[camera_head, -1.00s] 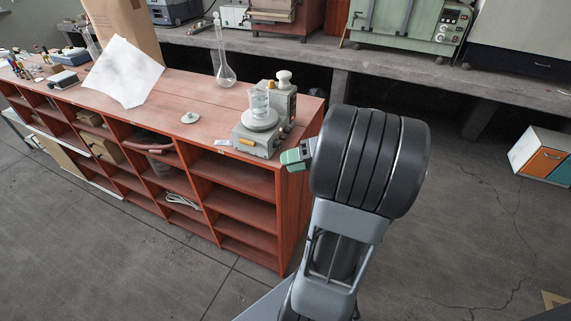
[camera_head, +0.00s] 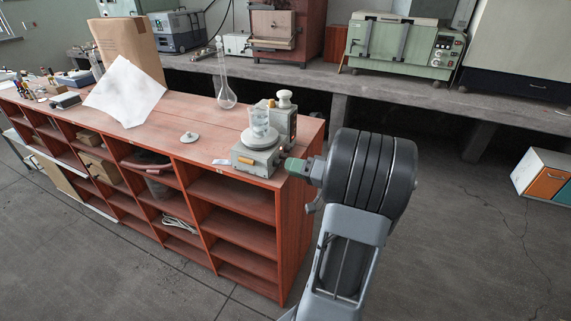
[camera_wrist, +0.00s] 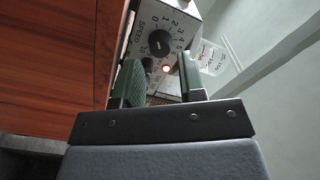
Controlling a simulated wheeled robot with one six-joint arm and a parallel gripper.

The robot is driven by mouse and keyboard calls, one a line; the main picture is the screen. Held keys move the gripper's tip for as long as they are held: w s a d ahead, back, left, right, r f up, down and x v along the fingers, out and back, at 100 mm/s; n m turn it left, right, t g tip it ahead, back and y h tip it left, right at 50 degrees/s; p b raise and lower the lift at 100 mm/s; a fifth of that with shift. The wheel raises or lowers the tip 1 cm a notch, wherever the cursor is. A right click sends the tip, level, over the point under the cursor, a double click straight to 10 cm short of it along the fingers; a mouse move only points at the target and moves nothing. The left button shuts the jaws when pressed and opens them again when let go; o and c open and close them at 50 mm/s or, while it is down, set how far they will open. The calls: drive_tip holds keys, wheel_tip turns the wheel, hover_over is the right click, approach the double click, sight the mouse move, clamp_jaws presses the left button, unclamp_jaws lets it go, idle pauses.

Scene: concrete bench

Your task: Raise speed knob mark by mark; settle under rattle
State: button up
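The stirrer (camera_head: 254,158) is a grey unit with a round top plate, at the right end of the red-brown bench top. A clear beaker (camera_head: 260,121) stands on the plate. In the wrist view, the black speed knob (camera_wrist: 160,43) sits on the pale panel inside a ring of numbers, beside the word SPEED. The knob's exact setting is too small to read. My gripper (camera_wrist: 158,74) has its green fingers apart with nothing between them, and the knob appears beyond the tips. In the head view my gripper (camera_head: 294,166) is at the stirrer's right side.
A grey unit with a white knob-like top (camera_head: 284,112) stands behind the stirrer. A tall flask (camera_head: 226,92), a small disc-shaped lid (camera_head: 189,137) and a white sheet (camera_head: 125,91) are on the bench (camera_head: 170,117). The floor to the right is open.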

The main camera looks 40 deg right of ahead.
sight(281, 164)
drive_tip(key=shift+x, duration=1.5)
drive_tip(key=c, duration=0.7)
